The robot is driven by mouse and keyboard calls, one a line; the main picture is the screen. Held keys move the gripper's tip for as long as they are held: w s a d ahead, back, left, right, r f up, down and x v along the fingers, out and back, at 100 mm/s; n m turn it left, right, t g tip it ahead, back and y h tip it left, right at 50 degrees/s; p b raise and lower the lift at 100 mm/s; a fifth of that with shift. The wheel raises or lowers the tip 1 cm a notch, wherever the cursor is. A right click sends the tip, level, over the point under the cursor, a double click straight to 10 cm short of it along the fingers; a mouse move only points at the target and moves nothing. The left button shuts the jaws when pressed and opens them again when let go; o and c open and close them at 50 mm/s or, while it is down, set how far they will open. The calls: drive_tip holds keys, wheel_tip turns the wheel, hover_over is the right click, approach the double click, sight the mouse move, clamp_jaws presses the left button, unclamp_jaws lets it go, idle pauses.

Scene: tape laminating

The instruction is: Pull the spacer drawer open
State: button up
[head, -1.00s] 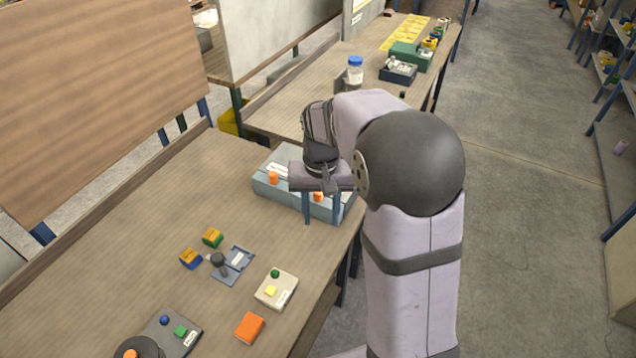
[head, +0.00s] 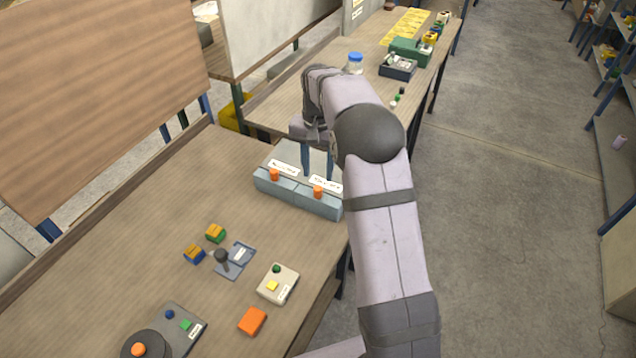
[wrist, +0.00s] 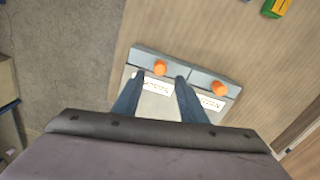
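The grey-blue drawer unit (head: 262,155) stands near the far right end of the near bench. It has two drawers side by side, each with an orange knob: the left drawer (head: 268,184) and the right drawer (head: 322,205). Their fronts look level and shut. White labels sit on top, too small to read surely. My gripper (head: 318,174) is open and empty above the unit's top, behind the right drawer's knob (head: 318,191). In the wrist view that knob (wrist: 160,68) lies just past and between the parted fingertips (wrist: 160,78), not gripped.
A beige box with buttons (head: 277,284), an orange block (head: 252,321), a grey fixture (head: 236,260) and small coloured blocks (head: 215,232) lie on the near bench. Bare bench lies in front of the drawers. A blue-capped jar (head: 355,63) stands on the far bench.

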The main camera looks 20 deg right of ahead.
sight(318, 188)
drive_tip(key=shift+f+p, duration=0.95)
drive_tip(key=shift+f, duration=2.1)
clamp_jaws()
